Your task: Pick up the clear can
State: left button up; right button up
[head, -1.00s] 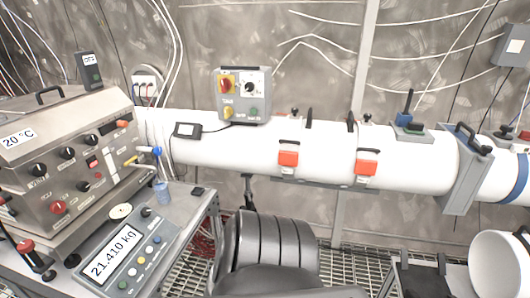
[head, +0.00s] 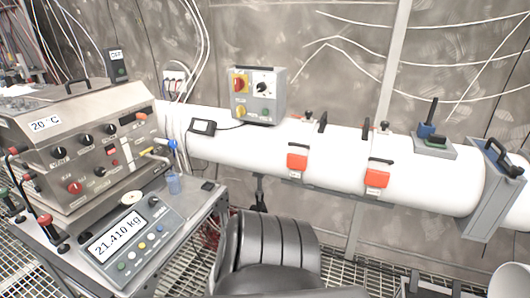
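A small clear, bluish container (head: 174,184) stands upright on the grey bench (head: 202,207), just below a blue-handled tap (head: 173,146) on the front of a steel machine (head: 84,148). It is the only see-through, can-like thing I can make out. It is small in the head view, and I cannot tell whether anything is in it. Neither of my grippers shows in the head view, and nothing is seen touching the container.
A scale (head: 128,242) reading 21.410 kg sits in front of the container. A small black object (head: 208,186) lies to its right. A white pipe (head: 345,160) with red clamps runs behind. A black ribbed seat (head: 277,240) stands right of the bench, over grating.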

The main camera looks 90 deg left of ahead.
aim_at(174, 183)
jog(key=u, duration=2.7)
jog(key=i, duration=0.4)
jog(key=z, duration=0.05)
